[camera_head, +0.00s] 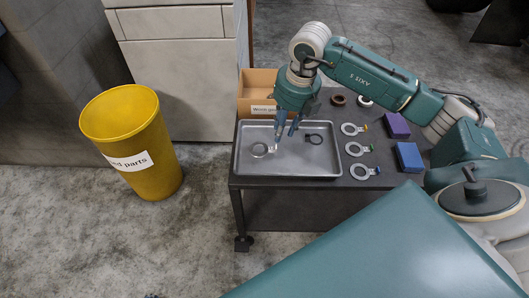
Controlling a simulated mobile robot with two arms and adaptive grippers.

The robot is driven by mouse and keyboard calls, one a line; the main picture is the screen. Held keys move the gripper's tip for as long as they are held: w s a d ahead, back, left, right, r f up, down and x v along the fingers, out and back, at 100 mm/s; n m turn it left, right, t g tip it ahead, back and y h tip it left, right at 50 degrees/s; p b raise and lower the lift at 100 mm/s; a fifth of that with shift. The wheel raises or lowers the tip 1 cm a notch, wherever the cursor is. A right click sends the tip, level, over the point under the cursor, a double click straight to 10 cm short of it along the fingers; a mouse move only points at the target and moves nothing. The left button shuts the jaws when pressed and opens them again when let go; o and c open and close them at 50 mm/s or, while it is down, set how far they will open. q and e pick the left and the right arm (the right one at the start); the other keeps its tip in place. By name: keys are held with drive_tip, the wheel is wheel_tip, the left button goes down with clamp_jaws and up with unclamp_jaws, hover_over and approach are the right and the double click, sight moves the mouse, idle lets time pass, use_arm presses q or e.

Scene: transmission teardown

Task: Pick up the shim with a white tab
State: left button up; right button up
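I cannot tell how high the fingertips are above the tray. My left gripper is not in view.
A cardboard box (250,82) stands behind; a yellow bin (120,113) stands left.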

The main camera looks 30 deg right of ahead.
sight(276, 146)
drive_tip(key=f, duration=0.3)
drive_tip(key=shift+w+a+f, duration=0.1)
drive_tip(key=shift+w+f, duration=0.25)
drive_tip(key=f, duration=0.1)
drive_tip(key=w+f+b, duration=0.1)
drive_tip(key=f, duration=0.1)
drive_tip(key=shift+a+f, duration=0.1)
drive_tip(key=shift+f, duration=0.45)
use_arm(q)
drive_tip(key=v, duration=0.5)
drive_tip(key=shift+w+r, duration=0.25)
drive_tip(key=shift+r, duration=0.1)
use_arm(e)
clamp_jaws()
